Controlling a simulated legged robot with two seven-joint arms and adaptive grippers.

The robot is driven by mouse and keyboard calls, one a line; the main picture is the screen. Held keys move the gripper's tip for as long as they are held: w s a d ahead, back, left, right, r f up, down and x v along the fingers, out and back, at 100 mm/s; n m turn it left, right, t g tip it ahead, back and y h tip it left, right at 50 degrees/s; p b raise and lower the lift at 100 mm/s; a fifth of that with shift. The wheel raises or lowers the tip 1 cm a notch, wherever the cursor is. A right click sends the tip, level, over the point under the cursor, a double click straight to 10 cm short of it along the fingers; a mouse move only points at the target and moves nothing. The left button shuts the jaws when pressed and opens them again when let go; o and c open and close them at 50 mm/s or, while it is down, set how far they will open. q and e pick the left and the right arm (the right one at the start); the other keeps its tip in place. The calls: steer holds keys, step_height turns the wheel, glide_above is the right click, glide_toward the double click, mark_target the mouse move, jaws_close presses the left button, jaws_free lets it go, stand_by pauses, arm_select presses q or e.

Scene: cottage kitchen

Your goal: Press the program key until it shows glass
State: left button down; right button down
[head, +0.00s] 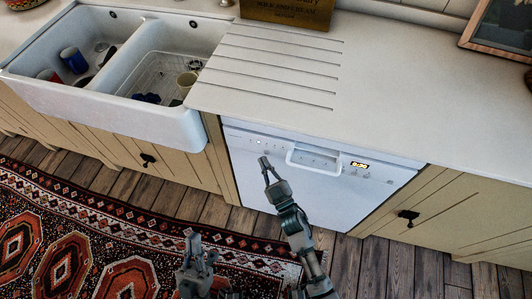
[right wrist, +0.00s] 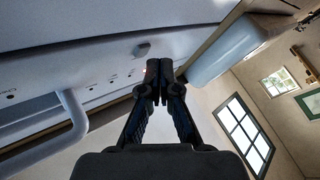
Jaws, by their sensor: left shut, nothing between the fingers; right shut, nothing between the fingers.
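The white dishwasher (head: 264,188) is closed under the worktop. Its control strip has a lit amber display (head: 359,165) right of the recessed handle (head: 314,158); it seems to show digits, too small to read surely. Small keys and marks line the strip, and I cannot tell which is the program key. My right gripper (head: 265,164) is shut and empty, its tips close to the strip left of the handle. My left gripper (head: 192,240) is shut and empty above the rug.
A white double sink (head: 170,118) with cups and dishes stands left of the dishwasher. The worktop (head: 420,95) above is mostly clear, with a box (head: 288,12) at the back. Wooden cupboards flank the dishwasher, and a patterned rug (head: 90,250) covers the floor at left.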

steer(key=shift+w, duration=0.1)
stand_by(0.5)
steer(key=shift+w+d+r, duration=0.1)
steer(key=shift+w+d, duration=0.1)
steer(key=shift+w, duration=0.1)
steer(key=shift+w, duration=0.15)
stand_by(0.4)
steer(key=shift+s+a+p, duration=0.15)
steer(key=shift+s+p, duration=0.2)
steer(key=shift+s, duration=0.25)
